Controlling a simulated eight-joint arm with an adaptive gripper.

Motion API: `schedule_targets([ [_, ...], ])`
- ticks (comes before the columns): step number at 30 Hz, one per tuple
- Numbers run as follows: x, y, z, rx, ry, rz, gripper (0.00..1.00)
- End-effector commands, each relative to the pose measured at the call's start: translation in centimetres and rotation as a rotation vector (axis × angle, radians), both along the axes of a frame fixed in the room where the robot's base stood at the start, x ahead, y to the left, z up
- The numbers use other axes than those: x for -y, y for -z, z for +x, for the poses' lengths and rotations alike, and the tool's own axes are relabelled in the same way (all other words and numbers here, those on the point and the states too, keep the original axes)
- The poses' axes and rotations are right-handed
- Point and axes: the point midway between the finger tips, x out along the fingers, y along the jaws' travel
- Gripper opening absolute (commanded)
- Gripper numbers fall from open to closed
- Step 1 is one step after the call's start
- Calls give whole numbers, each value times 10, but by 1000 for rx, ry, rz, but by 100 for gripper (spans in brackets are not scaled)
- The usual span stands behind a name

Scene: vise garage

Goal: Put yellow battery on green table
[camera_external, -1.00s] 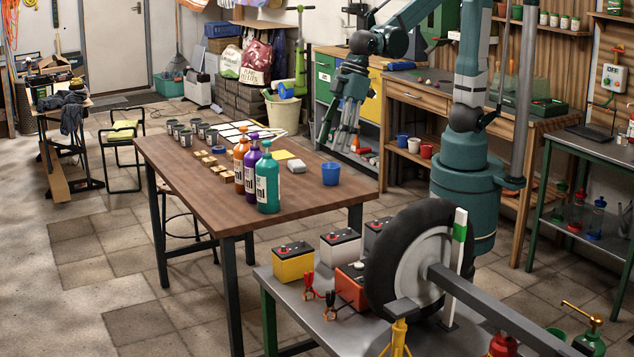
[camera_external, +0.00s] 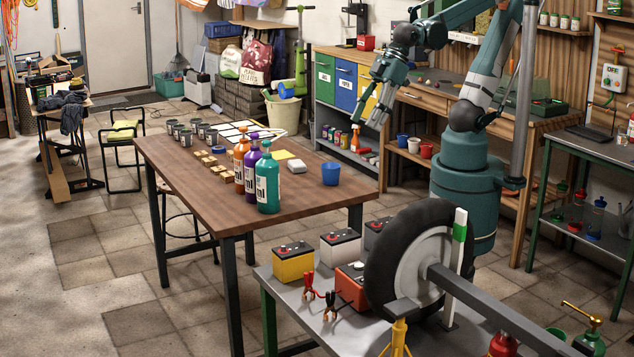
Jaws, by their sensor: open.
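The yellow battery (camera_external: 293,264) with a black top stands upright at the left end of a grey-topped table with green legs (camera_external: 268,312) in the foreground. Another table with green legs and a grey top (camera_external: 594,160) stands at the right edge. My gripper (camera_external: 366,122) is open and empty, raised in the air behind the wooden table's right end, far from the yellow battery. Its fingers point down and left.
White (camera_external: 340,248) and red (camera_external: 352,286) batteries stand beside the yellow one, with a dark grey one behind. A large wheel (camera_external: 408,260) stands to their right. The wooden table (camera_external: 190,160) holds bottles (camera_external: 268,182), cans and a blue cup (camera_external: 331,174).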

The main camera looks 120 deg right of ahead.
Motion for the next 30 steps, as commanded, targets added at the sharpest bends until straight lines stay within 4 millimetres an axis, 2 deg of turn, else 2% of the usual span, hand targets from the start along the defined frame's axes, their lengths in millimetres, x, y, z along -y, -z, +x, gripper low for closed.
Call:
schedule_targets([
  [3, 5, 3, -20, 19, 2, -3, 54],
  [12, 14, 13, -56, 66, 5, -11, 54],
  [18, 17, 16, -66, 79, 6, -13, 54],
  [30, 17, 16, -67, 81, 5, -15, 54],
])
